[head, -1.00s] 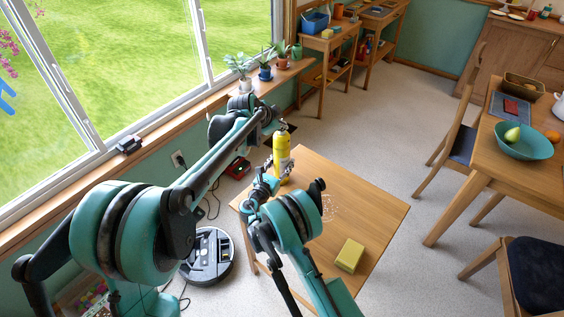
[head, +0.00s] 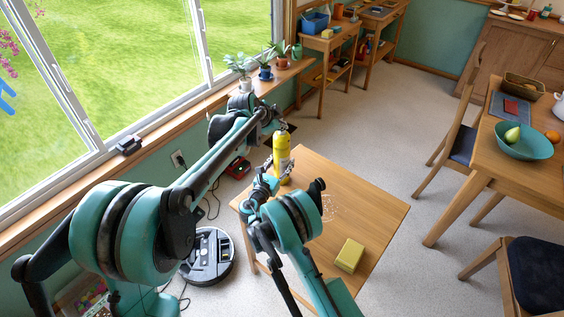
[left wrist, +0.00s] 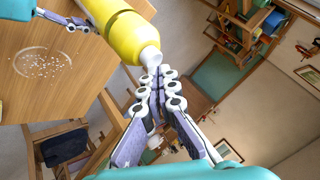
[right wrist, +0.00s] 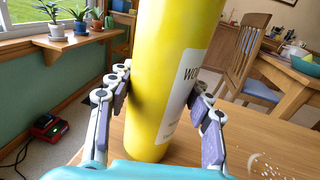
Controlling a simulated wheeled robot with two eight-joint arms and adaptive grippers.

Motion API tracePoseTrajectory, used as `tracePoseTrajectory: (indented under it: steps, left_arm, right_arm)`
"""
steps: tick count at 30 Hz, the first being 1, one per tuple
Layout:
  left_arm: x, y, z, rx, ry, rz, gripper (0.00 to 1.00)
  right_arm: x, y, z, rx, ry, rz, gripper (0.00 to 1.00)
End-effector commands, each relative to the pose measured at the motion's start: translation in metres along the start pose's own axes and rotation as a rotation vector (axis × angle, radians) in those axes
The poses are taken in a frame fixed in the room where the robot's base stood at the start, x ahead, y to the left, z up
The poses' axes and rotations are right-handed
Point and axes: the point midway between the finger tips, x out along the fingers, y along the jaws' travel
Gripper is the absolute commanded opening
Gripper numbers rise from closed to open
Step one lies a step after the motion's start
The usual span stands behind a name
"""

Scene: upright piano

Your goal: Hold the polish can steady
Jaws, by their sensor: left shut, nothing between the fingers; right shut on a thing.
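The polish can (head: 282,152) is yellow with a white label and a white top. It stands upright at the far left corner of the small wooden table. In the right wrist view the can (right wrist: 165,75) is between the fingers of my right gripper (right wrist: 160,88), which is shut on its body. My left gripper (left wrist: 158,82) is shut and empty, with its fingertips right by the can's white nozzle (left wrist: 149,57). I cannot tell if they touch it. In the head view the left gripper (head: 279,126) is at the can's top, small and partly hidden.
The small table (head: 375,215) carries a yellow sponge (head: 349,256) and a patch of pale specks (head: 328,207). A robot vacuum (head: 208,257) lies on the floor to the left. Potted plants (head: 264,72) line the sill. A dining table (head: 480,150) and chairs stand at right.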

Motion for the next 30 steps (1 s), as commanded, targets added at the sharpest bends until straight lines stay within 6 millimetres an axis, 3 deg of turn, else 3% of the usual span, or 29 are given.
tracePoseTrajectory:
  steps: [14, 30]
  left_arm:
    - [-0.007, -0.005, -0.005, 0.000, 0.000, 0.000, 0.00]
    - [-0.043, -0.032, -0.032, 0.000, 0.000, 0.000, 0.00]
  right_arm:
    - [0.000, 0.000, 0.000, 0.000, 0.000, 0.000, 0.02]
    - [0.000, 0.000, 0.000, 0.000, 0.000, 0.000, 0.01]
